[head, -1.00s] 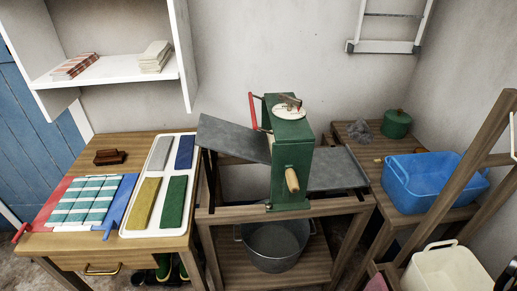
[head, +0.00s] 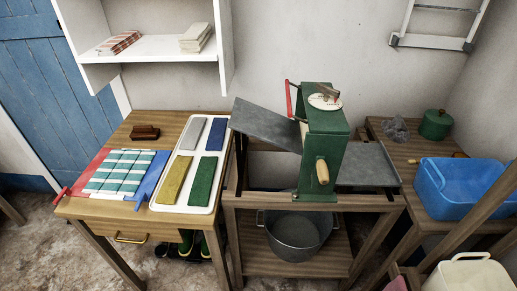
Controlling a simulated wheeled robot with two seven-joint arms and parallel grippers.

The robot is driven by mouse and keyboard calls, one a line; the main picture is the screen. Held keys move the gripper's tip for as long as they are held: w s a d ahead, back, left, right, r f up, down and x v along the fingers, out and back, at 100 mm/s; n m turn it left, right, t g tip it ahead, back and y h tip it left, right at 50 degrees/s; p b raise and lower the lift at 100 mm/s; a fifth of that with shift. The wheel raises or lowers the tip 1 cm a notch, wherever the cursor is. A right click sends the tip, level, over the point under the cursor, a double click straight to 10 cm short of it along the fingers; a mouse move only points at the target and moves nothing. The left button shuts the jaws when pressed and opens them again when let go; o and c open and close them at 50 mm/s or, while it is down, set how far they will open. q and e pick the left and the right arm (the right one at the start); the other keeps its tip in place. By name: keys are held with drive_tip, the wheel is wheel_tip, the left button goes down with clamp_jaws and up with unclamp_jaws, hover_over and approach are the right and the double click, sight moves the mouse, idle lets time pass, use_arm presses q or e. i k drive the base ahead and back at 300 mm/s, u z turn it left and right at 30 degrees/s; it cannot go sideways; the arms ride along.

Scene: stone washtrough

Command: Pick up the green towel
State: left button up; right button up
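The green towel (head: 203,181) is a folded dark green strip lying flat in the front right part of a white tray (head: 184,209). The tray rests on the wooden table at the left. A yellow towel (head: 174,179) lies left of it, a blue one (head: 216,134) behind it, and a grey one (head: 192,133) behind the yellow. Neither of my grippers shows in the head view.
A striped green and white cloth (head: 122,171) lies on a red and blue board left of the tray, near a brown brush (head: 145,132). A green crank machine (head: 323,150) with grey sloping boards stands right of the tray, above a metal tub (head: 297,236). A blue basin (head: 458,187) is farther right.

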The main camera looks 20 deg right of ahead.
sight(200, 192)
drive_tip(key=u, duration=1.75)
drive_tip(key=i, duration=1.25)
drive_tip(key=z, duration=2.5)
